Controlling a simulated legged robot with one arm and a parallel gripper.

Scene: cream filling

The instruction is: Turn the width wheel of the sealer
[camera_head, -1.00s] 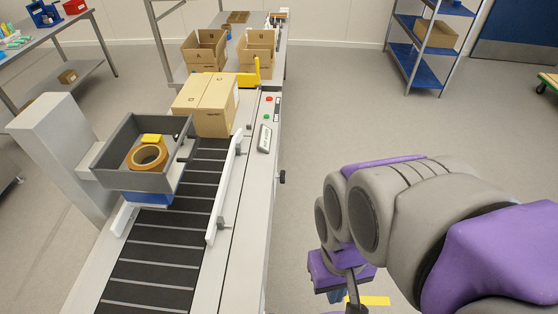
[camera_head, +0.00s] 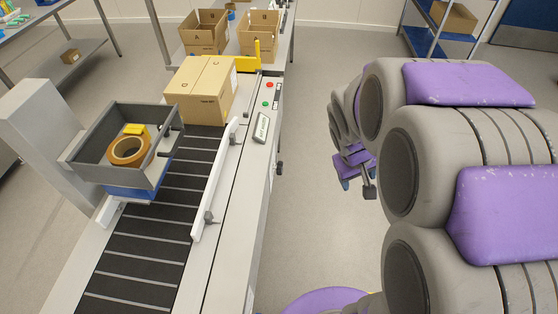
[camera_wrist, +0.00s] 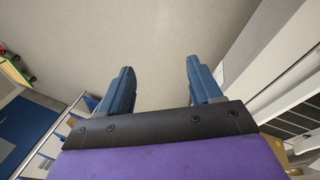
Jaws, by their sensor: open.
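The sealer (camera_head: 232,205) stands at the centre-left of the head view, with a dark belt between white side guides. A small dark knob (camera_head: 280,168), which looks like the width wheel, sticks out from the sealer's right side. My gripper (camera_wrist: 159,70) shows in the wrist view with its two blue fingers apart and nothing between them. In the head view it is small and partly hidden by my arm, to the right of the knob and clear of the sealer. I cannot make out the knob in the wrist view.
A closed carton (camera_head: 201,90) sits on the sealer's belt. A grey tape head (camera_head: 120,180) with a brown tape roll (camera_head: 128,151) overhangs the belt. Open boxes stand on the table behind. A blue shelf (camera_head: 440,37) stands at the back right. The floor beside the sealer is clear.

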